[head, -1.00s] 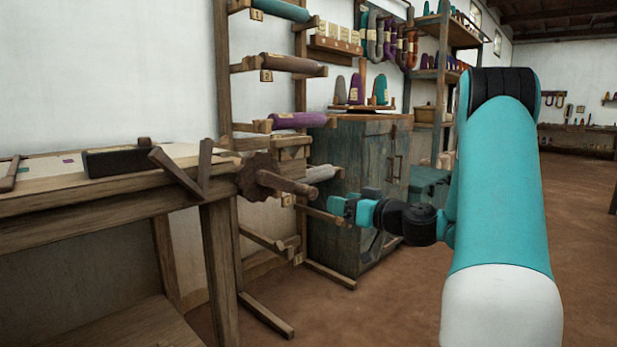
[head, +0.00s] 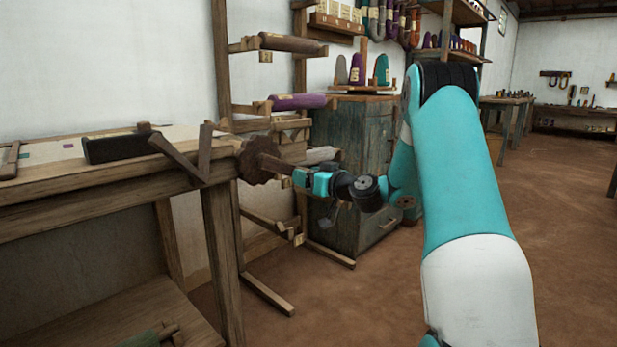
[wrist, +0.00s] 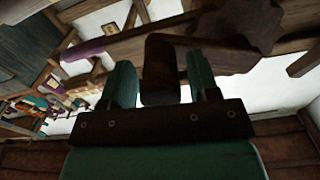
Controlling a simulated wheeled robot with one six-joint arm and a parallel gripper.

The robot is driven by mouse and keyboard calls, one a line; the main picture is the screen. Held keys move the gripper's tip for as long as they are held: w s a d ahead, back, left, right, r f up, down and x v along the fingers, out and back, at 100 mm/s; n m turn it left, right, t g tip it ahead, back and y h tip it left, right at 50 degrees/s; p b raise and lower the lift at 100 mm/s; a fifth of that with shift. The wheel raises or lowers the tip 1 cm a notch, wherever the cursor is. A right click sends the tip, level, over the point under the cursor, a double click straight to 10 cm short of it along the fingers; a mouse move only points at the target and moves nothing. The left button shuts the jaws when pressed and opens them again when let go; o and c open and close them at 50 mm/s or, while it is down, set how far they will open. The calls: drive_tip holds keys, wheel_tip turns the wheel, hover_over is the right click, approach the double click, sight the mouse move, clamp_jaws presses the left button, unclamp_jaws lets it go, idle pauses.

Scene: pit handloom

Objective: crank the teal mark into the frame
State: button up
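The crank's dark wooden toothed wheel (head: 256,160) is at the right end of the loom beam. Its handle (head: 276,163) points right, toward my gripper (head: 300,177). In the wrist view, the brown handle (wrist: 160,72) lies between the two teal fingers of my gripper (wrist: 162,85). Narrow gaps show on both sides, so the gripper looks open around it. The pale cloth (head: 105,135) lies on the loom top at the left. A small purple mark (head: 68,146) shows on it, and a faint greenish mark (head: 26,155) lies farther left, by a wooden bar.
A dark block (head: 115,148) lies across the cloth. Crossed wooden levers (head: 183,157) stand beside the wheel. A rack with a brown roll (head: 290,43) and a purple roll (head: 298,102) stands behind the crank. A weathered cabinet (head: 352,140) is behind my gripper. Floor at right is clear.

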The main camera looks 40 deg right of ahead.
clamp_jaws()
drive_tip(key=shift+r, duration=0.1)
drive_tip(key=n+b, duration=0.1)
drive_tip(key=r+n+b, duration=0.1)
drive_tip(key=b, duration=0.1)
drive_tip(key=shift+d+r, duration=0.25)
drive_tip(key=shift+d, duration=0.1)
wheel_tip(320, 180, up, 2)
drive_tip(key=n+b, duration=0.3)
drive_tip(key=shift+d+r+b, duration=0.1)
drive_tip(key=shift+b, duration=0.3)
wheel_tip(320, 180, up, 2)
drive_tip(key=n+b, duration=0.2)
drive_tip(key=b, duration=0.1)
drive_tip(key=shift+r+n, duration=0.1)
drive_tip(key=shift+n, duration=0.3)
drive_tip(key=shift+a+r+n+b, duration=0.35)
drive_tip(key=shift+r+n+b, duration=0.45)
drive_tip(key=shift+n, duration=0.05)
drive_tip(key=shift+a+r+n+b, duration=0.3)
drive_tip(key=shift+r+n+b, duration=0.45)
drive_tip(key=shift+n+b, duration=0.1)
drive_tip(key=shift+r, duration=0.1)
